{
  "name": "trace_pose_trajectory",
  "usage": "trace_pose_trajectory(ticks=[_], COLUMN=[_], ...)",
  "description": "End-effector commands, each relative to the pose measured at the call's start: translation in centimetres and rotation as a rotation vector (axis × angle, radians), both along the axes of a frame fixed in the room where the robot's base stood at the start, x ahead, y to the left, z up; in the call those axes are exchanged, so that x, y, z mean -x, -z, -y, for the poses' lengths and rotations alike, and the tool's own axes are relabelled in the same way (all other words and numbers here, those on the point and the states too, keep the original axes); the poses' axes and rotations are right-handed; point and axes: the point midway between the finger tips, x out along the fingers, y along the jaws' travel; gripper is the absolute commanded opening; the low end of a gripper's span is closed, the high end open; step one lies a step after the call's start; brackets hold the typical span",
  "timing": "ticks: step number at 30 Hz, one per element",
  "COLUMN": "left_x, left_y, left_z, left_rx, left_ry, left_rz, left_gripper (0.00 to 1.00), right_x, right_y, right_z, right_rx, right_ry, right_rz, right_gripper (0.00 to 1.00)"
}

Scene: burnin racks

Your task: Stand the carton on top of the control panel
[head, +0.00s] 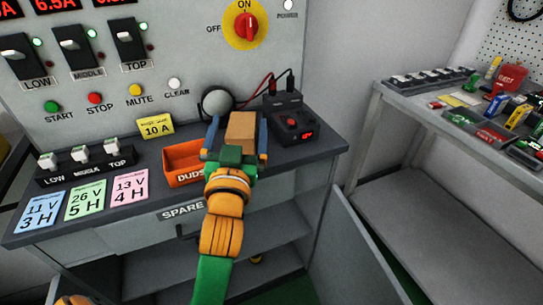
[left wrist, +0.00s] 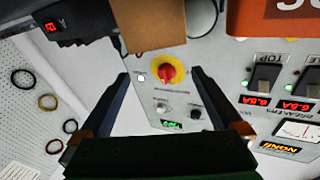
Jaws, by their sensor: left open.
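The carton (head: 241,126) is a plain brown box on the grey counter, in front of the control panel. It also shows at the top edge of the left wrist view (left wrist: 152,25), partly cut off. In the left wrist view the carton lies beyond the fingertips (left wrist: 158,75), with no visible contact.
The orange DUDS bin (head: 184,178) stands left of the gripper, and a black meter box (head: 293,128) stands right. An open cabinet door (head: 365,250) hangs below the counter. A cluttered side bench (head: 440,111) is at right.

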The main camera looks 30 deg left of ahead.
Motion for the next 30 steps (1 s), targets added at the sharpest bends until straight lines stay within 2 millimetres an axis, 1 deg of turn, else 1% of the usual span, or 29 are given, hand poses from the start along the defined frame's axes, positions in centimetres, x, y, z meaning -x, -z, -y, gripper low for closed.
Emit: trace_pose_trajectory(ticks=[1,3,5,7,10,15,17,19,24,25,26,27,29,30], left_x=[0.4,0.5,0.1,-0.5,-1.4,-4.6,-5.3,-5.8,-5.8,-5.8,-5.8,-5.8,-5.8,-5.8], left_y=[2.3,4.1,4.7,4.5,4.2,3.9,3.9,3.9,3.9,3.9,3.9,3.9,3.9,3.9], left_z=[-0.7,-1.3,-1.6,-1.8,-2.1,-3.3,-3.7,-4.0,-4.0,-4.0,-4.0,-3.9,-3.9,-3.9], left_rx=[0.083,0.150,0.167,0.166,0.162,0.159,0.159,0.160,0.159,0.159,0.159,0.159,0.159,0.159], left_ry=[-0.012,-0.022,-0.025,-0.023,-0.022,-0.024,-0.025,-0.025,-0.024,-0.024,-0.024,-0.024,-0.024,-0.024], left_rz=[-0.045,-0.076,-0.082,-0.081,-0.084,-0.089,-0.086,-0.087,-0.086,-0.086,-0.086,-0.086,-0.086,-0.086], left_gripper=[1.00,1.00,1.00,1.00,1.00,1.00,1.00,1.00,1.00,0.97,0.89,0.78,0.62,0.51], right_x=[0.0,0.0,-0.1,-0.1,-0.2,-0.3,-0.3,-0.3,-0.3,-0.3,-0.3,-0.3,-0.3,-0.3], right_y=[0.4,1.0,2.0,2.7,3.0,2.6,2.6,2.6,2.6,2.6,2.6,2.6,2.6,2.6], right_z=[0.0,0.0,0.0,0.0,-0.1,-0.3,-0.3,-0.3,-0.3,-0.3,-0.3,-0.3,-0.3,-0.3], right_rx=[0.000,0.000,0.000,0.000,-0.002,-0.004,-0.004,-0.004,-0.004,-0.004,-0.004,-0.004,-0.004,-0.004], right_ry=[0.000,0.000,0.000,0.000,0.001,0.001,0.001,0.001,0.001,0.001,0.001,0.001,0.001,0.001], right_rz=[0.001,0.001,0.001,0.002,0.004,0.005,0.005,0.005,0.005,0.005,0.005,0.005,0.005,0.005], right_gripper=[0.96,0.96,0.96,0.96,0.96,0.96,0.96,0.96,0.96,0.96,0.96,0.96,0.96,0.96])
